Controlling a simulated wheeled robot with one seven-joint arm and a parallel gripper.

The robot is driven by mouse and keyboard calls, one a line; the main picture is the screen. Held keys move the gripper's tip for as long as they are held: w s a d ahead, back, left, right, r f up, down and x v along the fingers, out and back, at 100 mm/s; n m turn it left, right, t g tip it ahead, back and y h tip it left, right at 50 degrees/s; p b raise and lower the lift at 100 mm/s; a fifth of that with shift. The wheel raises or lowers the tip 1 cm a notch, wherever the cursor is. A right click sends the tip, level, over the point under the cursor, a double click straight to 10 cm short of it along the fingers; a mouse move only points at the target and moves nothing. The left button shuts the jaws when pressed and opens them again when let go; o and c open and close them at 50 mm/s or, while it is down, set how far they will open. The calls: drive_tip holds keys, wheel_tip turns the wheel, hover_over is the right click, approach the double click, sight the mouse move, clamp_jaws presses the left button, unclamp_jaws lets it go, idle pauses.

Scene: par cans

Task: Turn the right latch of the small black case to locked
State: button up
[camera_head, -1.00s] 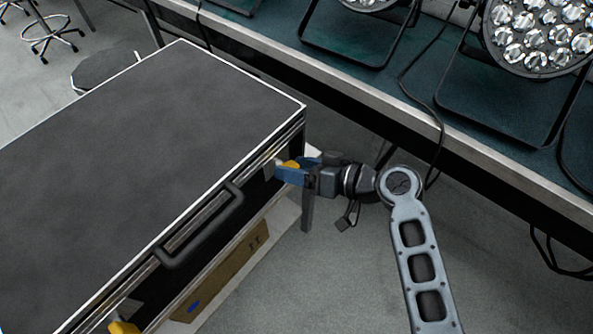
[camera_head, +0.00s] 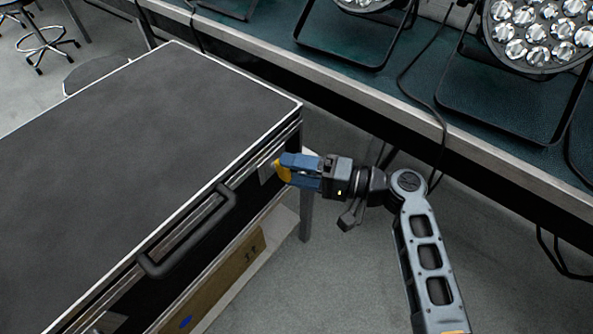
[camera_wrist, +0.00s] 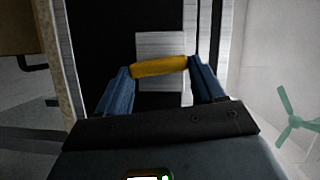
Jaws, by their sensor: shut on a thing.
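The small black case (camera_head: 150,130) lies on the left in the head view, its top dark with pale metal edges. A dark handle (camera_head: 190,232) is on its front side. The right latch has a yellow tab (camera_head: 281,172) near the case's right corner. In the wrist view the yellow tab (camera_wrist: 160,66) lies crosswise before a pale metal plate (camera_wrist: 160,46). My gripper (camera_head: 287,170) has blue fingers and is shut on the yellow tab. In the wrist view one finger of my gripper (camera_wrist: 160,70) is at each end of the tab.
A bench (camera_head: 340,71) with several stage lights (camera_head: 540,35) runs behind the case and arm. A cable (camera_head: 420,90) hangs over its edge. A brown box (camera_head: 225,275) sits below the case front. Grey floor is open at the front right.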

drive_tip(key=shift+f+m, duration=0.15)
drive_tip(key=shift+m, duration=0.45)
drive_tip(key=shift+y, duration=0.3)
drive_tip(key=o, duration=1)
drive_tip(key=shift+o, duration=0.2)
drive_tip(key=shift+d, duration=0.1)
drive_tip(key=v, duration=0.7)
drive_tip(key=shift+s+d+b, duration=0.15)
drive_tip(key=shift+d+b, duration=0.15)
drive_tip(key=shift+b, duration=0.1)
